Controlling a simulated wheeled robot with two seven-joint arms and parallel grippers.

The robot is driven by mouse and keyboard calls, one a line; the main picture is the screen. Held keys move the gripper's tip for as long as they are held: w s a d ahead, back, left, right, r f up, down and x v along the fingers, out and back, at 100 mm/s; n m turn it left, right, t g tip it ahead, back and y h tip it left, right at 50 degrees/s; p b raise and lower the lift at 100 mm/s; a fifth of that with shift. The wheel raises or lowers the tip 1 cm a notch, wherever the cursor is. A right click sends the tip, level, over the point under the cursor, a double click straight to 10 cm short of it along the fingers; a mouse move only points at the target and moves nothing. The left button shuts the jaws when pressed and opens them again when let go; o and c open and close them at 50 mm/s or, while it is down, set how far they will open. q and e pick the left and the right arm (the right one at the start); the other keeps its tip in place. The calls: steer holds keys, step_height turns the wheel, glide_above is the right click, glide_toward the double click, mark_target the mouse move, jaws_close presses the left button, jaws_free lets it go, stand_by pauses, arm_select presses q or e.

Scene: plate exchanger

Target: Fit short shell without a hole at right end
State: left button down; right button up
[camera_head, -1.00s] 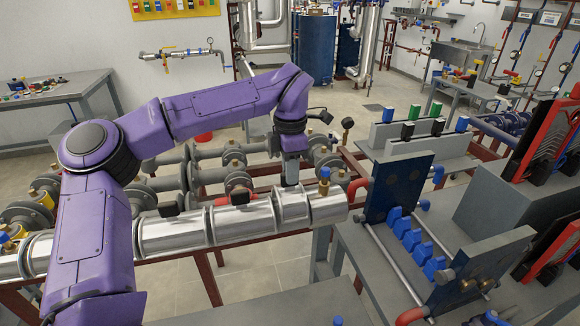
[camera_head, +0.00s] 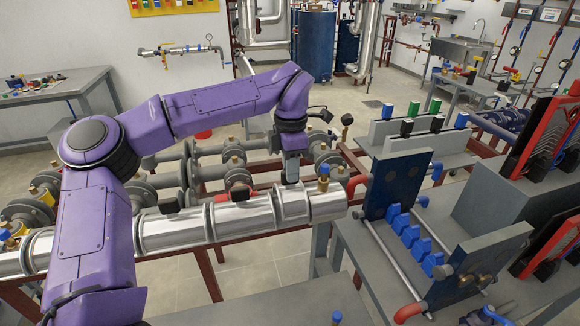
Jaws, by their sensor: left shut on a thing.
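My left gripper (camera_head: 291,180) points down at the right part of the silver insulated pipe (camera_head: 178,230). It is shut on a short silver shell (camera_head: 293,204), a narrow band that sits at the pipe, left of the end section (camera_head: 327,206). The fingertips are small in view, and the shell's far side is hidden. I cannot tell whether the shell touches the pipe all round. My right gripper is not in view.
The dark blue plate exchanger (camera_head: 396,184) stands close right of the pipe end. Grey flanged pipes (camera_head: 215,172) run behind. Open floor shows below the pipe.

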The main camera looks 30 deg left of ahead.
arm_select(q)
steer(key=shift+f+b, duration=0.65)
steer(key=shift+f, duration=0.5)
steer(key=c, duration=1)
jaws_free()
step_height(320, 180, up, 9)
steer(key=p, duration=0.9)
steer(key=shift+r+p, duration=0.2)
steer(key=shift+p, duration=0.1)
steer(key=shift+f, duration=0.15)
